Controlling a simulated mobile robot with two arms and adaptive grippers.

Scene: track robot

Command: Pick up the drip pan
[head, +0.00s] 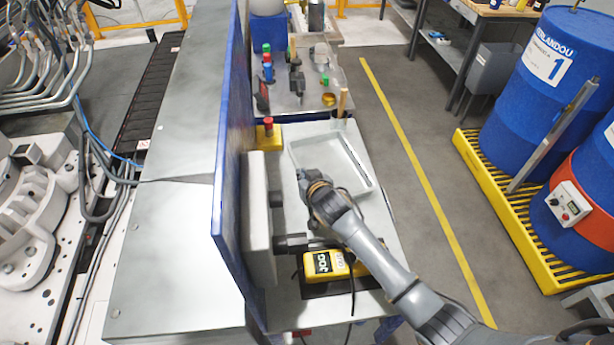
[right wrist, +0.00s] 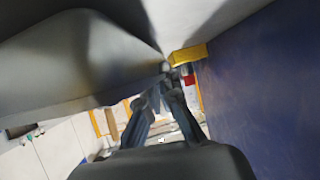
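The drip pan (head: 362,184) is a shallow, light grey rectangular tray with a raised rim. It lies slightly turned on the light bench top in the head view. My right gripper (head: 303,174) is low at the pan's near left corner, beside or over its left wall. Its wrist hides that corner. In the right wrist view, the two dark fingers (right wrist: 161,88) converge, with their tips close together near the edge of a large dark grey surface, which may be the pan. I cannot tell whether they grip the rim. My left gripper is not in view.
A blue upright panel (head: 229,150) and a grey box (head: 258,215) stand left of the pan. A yellow box with a red button (head: 268,135) is behind the gripper. A yellow JOG device (head: 326,263) lies in front. A wooden handle (head: 342,102) stands behind the pan.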

